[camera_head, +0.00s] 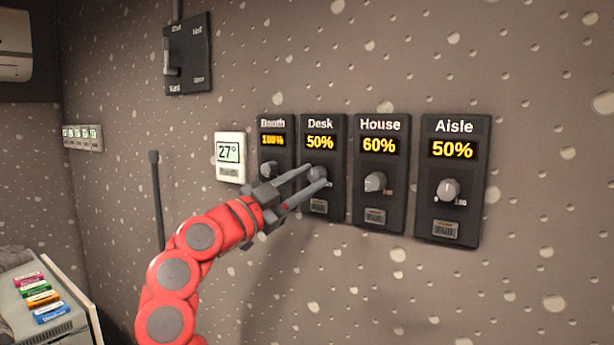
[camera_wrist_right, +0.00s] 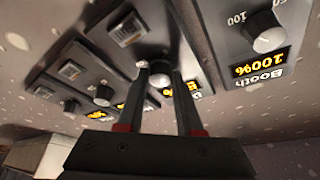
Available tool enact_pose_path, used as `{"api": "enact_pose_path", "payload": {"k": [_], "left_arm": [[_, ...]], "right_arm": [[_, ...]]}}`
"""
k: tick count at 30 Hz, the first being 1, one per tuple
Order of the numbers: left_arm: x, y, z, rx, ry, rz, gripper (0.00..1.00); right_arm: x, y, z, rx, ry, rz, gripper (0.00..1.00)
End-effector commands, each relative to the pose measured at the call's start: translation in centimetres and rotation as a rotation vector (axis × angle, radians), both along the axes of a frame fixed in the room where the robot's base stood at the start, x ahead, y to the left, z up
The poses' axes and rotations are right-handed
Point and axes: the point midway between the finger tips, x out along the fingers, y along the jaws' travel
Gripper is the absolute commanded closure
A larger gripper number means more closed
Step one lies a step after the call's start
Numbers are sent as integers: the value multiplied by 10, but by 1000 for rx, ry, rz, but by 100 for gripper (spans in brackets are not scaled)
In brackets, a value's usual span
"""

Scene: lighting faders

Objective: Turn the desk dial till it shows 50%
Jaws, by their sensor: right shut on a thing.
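The desk panel (camera_head: 337,196) is a dark wall plate labelled "Desk", and its yellow display (camera_head: 320,143) reads 50%. Its grey dial (camera_head: 317,173) is partly covered by my right gripper (camera_head: 318,177). The right gripper comes from the lower left on a red arm and is shut on the desk dial. In the right wrist view, the two fingers lie on either side of the desk dial (camera_wrist_right: 159,80). The dial's pointer mark is hidden. My left gripper is not in view.
The booth panel (camera_head: 272,124) reads 100% and stands close left of the desk panel. The house panel (camera_head: 379,223) reads 60% and the aisle panel (camera_head: 453,214) reads 50%, both to the right. A thermostat (camera_head: 230,156) showing 27° hangs further left.

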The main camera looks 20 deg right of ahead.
Motion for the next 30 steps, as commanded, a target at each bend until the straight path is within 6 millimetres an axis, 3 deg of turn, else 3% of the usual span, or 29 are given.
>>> {"api": "enact_pose_path", "payload": {"k": [9,25,26,30], "left_arm": [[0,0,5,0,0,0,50],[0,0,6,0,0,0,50],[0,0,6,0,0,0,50],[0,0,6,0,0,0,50]], "right_arm": [[1,0,2,70,-92,2,100],[1,0,1,85,-109,1,100],[1,0,1,85,-109,1,62],[1,0,1,85,-109,0,36]]}}
